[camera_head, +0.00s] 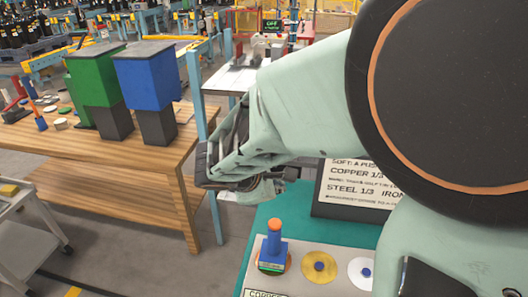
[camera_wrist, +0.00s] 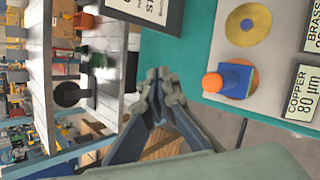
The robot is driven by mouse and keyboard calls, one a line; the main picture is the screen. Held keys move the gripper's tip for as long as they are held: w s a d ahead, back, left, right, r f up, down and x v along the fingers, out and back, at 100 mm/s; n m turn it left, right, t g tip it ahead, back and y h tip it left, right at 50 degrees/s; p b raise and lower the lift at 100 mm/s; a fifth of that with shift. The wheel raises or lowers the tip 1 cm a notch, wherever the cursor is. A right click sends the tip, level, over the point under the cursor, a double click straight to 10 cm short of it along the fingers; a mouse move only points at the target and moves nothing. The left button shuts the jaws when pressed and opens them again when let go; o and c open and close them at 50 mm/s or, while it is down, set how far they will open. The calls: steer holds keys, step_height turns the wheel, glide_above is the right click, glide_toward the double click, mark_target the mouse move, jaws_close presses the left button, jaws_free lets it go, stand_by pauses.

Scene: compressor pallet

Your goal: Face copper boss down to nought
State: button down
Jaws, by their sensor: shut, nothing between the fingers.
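A blue tool with an orange top (camera_head: 274,238) stands upright on the orange-brown copper disc (camera_head: 262,268), at the left of a pale panel on a teal surface. Its square base has a small green readout, too small to read. In the wrist view the tool (camera_wrist: 234,78) is seen nearly from above and hides most of the disc. The copper label (camera_wrist: 303,97) beside it reads "COPPER 80 µm". My gripper (camera_wrist: 160,82) is shut and empty, to the left of the tool and apart from it. In the head view it hangs left of the panel, partly hidden by my arm.
A gold-coloured brass disc (camera_head: 319,267) and a silver disc (camera_head: 361,273) sit right of the tool. A dark-framed sign (camera_head: 358,186) stands behind the panel. A wooden bench (camera_head: 95,150) with green and blue hoppers (camera_head: 148,78) is at left. A grey cart (camera_head: 25,225) stands front left.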

steer(key=shift+s+a+f+n, duration=0.15)
steer(key=shift+s+a+n, duration=0.2)
steer(key=shift+s+n, duration=0.25)
steer(key=shift+f, duration=0.1)
steer(key=b, duration=0.6)
glide_above(274, 225)
step_height(274, 225, down, 8)
steer(key=shift+r, duration=0.2)
steer(key=shift+f+b, duration=0.45)
steer(key=shift+f, duration=0.05)
stand_by(0.6)
steer(key=shift+f+b, duration=0.45)
steer(key=shift+b, duration=0.1)
